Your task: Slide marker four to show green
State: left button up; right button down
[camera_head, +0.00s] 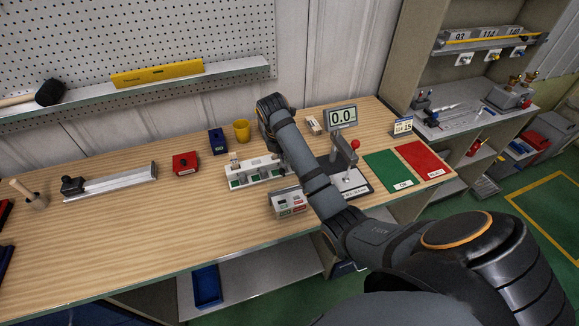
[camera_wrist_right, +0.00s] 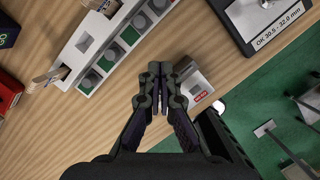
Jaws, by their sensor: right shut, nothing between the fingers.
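The white rack (camera_head: 258,172) with green squares and grey round parts sits mid-table in the head view. It crosses the upper left of the right wrist view (camera_wrist_right: 84,43), where several green windows show along its near edge. I cannot read any numbers on it, so which marker is the fourth is unclear. My right gripper (camera_wrist_right: 160,72) is shut and empty, with its fingertips just off the rack's near edge in the picture. In the head view my right arm hides its fingers and part of the rack's right end. My left gripper is not in view.
A gauge stand (camera_head: 345,160) with a red knob is to the right, beside green (camera_head: 388,171) and red (camera_head: 425,160) mats.

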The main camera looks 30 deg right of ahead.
jog(key=p+x, duration=0.2)
jog(key=x, duration=0.8)
jog(key=shift+s+f, duration=0.1)
jog(key=shift+f, duration=0.15)
jog(key=shift+w+d+r+p, duration=0.15)
jog(key=shift+w+d+p, duration=0.55)
jog(key=shift+d, duration=0.35)
jog(key=shift+w+d, duration=0.4)
jog(key=shift+d, duration=0.2)
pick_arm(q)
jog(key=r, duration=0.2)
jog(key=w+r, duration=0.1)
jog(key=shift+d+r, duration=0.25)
